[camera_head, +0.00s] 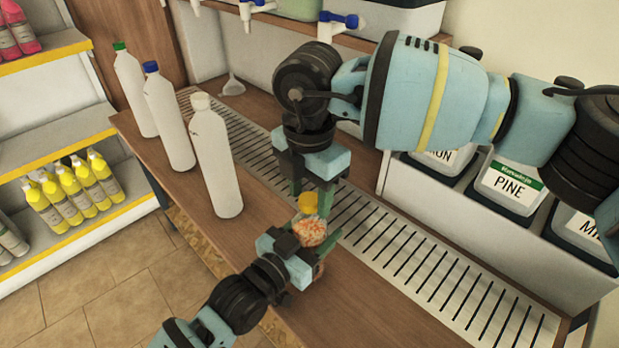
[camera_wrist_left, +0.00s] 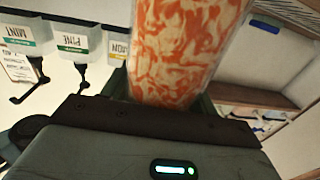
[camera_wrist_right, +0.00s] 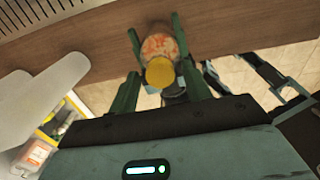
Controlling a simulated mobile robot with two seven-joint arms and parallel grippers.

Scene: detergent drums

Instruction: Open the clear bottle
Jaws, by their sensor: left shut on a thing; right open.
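The clear bottle (camera_head: 309,232) has orange and white contents and a yellow cap (camera_head: 308,203). My left gripper (camera_head: 312,248) is shut on its body and holds it near the counter's front edge. The bottle fills the upper middle of the left wrist view (camera_wrist_left: 178,50). My right gripper (camera_head: 310,200) is above, pointing down, with its fingers open on either side of the cap. In the right wrist view the yellow cap (camera_wrist_right: 160,72) lies between the open green fingers (camera_wrist_right: 158,70), with clear space on both sides. The cap is on the bottle.
Three white bottles, with a green cap (camera_head: 133,90), a blue cap (camera_head: 168,115) and a white cap (camera_head: 215,155), stand on the wooden counter (camera_head: 253,195) to the left. A slotted drain grate (camera_head: 420,270) runs behind. Labelled drums (camera_head: 508,185) stand at the right back.

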